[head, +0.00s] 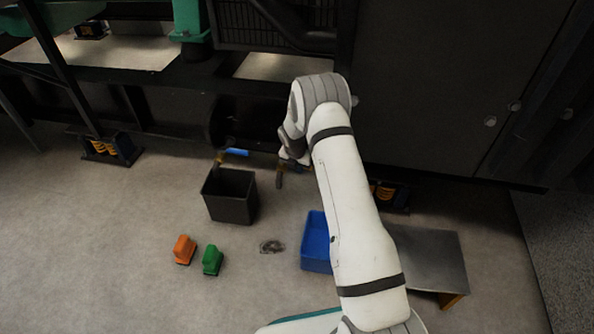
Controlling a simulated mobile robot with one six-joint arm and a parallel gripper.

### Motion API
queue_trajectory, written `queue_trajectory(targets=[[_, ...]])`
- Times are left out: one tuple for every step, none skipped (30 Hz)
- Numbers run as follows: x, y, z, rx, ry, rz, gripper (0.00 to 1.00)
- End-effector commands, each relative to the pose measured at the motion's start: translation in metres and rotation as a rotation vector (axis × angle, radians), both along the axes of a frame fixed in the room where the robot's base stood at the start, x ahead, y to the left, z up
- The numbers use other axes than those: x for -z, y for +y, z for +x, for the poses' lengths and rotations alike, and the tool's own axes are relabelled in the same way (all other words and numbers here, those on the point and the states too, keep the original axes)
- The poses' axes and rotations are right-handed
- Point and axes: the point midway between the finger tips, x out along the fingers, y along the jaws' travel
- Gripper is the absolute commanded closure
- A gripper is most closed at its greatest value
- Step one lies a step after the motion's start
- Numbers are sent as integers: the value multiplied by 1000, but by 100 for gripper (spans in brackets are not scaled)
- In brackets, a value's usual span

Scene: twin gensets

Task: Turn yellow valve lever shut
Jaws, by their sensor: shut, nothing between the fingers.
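My arm reaches up to the dark genset frame, and my gripper (291,156) is at its far end, beside a small brass-coloured fitting (280,178) that hangs below the frame. The fingertips are mostly hidden by my wrist, and I see nothing held. I cannot make out a yellow lever clearly; it may be hidden behind my wrist. To the left, a similar brass-coloured fitting (218,160) carries a blue lever (236,152) that points right, roughly level. I cannot tell whether my gripper touches the right fitting.
A black open bin (231,212) stands under the left fitting. A blue tray (316,241) and a grey-topped platform (428,262) flank my arm. Floor at left is clear.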

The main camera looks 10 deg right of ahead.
Motion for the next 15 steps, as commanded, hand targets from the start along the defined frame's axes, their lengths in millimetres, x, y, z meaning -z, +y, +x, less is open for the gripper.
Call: queue_trajectory(targets=[[0, 0, 0, 0, 0, 0, 100], [0, 0, 0, 0, 0, 0, 100], [0, 0, 0, 0, 0, 0, 100], [0, 0, 0, 0, 0, 0, 100], [-1, 0, 0, 0, 0, 0, 100], [-1, -1, 1, 0, 0, 0, 100], [-2, -2, 2, 0, 1, 0, 100], [-3, -3, 3, 1, 1, 0, 100], [-4, -5, 4, 1, 0, 0, 100], [-4, -7, 5, 0, 0, 0, 100], [-3, -8, 6, 0, 1, 1, 100], [-2, -8, 7, -1, 2, 0, 100], [-1, -8, 7, -1, 1, 0, 100], [-1, -8, 7, -1, 0, 0, 100], [0, -8, 7, -1, 0, 0, 100]])
